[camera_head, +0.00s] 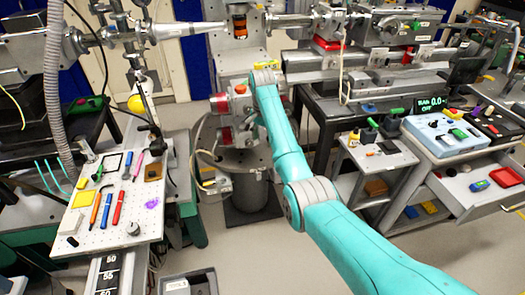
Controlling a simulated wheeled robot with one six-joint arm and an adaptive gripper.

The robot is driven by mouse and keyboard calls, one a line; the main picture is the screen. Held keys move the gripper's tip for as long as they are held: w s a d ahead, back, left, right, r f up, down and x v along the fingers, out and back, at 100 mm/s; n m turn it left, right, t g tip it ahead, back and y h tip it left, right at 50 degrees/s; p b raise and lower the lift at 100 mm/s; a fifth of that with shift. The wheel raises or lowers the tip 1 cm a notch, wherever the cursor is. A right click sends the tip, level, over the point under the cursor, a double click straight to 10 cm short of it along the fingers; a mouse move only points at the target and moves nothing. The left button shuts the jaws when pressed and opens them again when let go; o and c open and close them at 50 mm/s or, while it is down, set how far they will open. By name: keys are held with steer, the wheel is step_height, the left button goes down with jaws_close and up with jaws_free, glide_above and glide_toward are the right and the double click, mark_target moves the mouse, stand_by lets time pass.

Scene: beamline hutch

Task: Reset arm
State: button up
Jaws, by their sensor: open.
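My teal arm, with grey joints, reaches from the bottom right up to the middle of the view. My gripper cannot be made out; the area past that joint is covered by the arm and crowded with grey and red parts. I see nothing held.
A perforated board (110,232) with pens and tools is at left. A small cart (388,160) and a white drawer cabinet (465,190) with an open drawer (490,197) stand at right. A grey bin (190,283) is on the floor. Beamline equipment (365,60) fills the back.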

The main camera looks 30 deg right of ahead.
steer(key=shift+n, duration=0.5)
steer(key=shift+s+a+f, duration=0.5)
steer(key=shift+f, duration=0.3)
steer(key=shift+s+a+f, duration=0.45)
steer(key=shift+f, duration=0.3)
